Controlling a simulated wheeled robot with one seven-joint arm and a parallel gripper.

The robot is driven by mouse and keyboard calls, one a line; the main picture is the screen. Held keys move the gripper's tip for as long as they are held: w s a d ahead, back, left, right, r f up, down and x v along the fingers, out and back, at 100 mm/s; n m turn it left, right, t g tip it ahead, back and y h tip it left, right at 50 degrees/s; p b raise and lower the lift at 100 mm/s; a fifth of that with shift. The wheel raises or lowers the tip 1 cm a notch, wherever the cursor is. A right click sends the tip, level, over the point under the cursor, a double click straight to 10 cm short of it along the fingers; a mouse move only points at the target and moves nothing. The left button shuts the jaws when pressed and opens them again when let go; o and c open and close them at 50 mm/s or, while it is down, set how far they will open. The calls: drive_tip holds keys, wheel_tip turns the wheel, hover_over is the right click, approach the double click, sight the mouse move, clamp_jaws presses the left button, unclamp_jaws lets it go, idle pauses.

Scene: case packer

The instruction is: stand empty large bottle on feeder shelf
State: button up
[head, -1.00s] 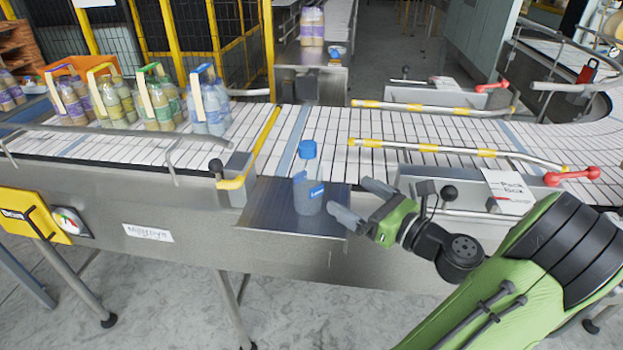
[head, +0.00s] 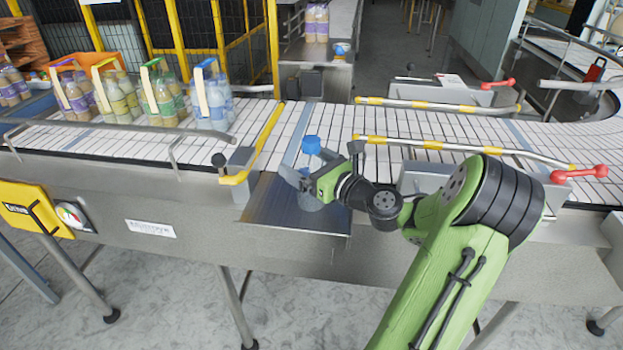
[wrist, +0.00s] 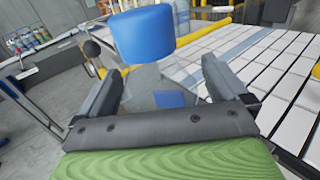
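The large bottle is clear and empty-looking, with a blue cap (head: 311,145) and a blue label (wrist: 170,99). It stands upright on the grey metal feeder shelf (head: 275,218) at the front of the conveyor. My gripper (head: 318,167) is at the bottle from the right and hides most of its body in the head view. In the wrist view my gripper (wrist: 160,78) has its fingers spread, one on each side of the bottle, below the cap. Narrow gaps seem to show beside the bottle; contact is not clear.
A yellow guide rail (head: 258,143) and its post stand left of the shelf. Yellow-and-white rails (head: 440,144) run to the right. Several bottle packs with coloured handles (head: 160,95) stand on the conveyor at left. The belt behind the shelf is clear.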

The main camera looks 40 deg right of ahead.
sight(306, 136)
drive_tip(key=c, duration=1)
wheel_tip(306, 136, up, 10)
drive_tip(key=p, duration=0.4)
drive_tip(key=shift+c, duration=0.2)
drive_tip(key=shift+f, duration=0.15)
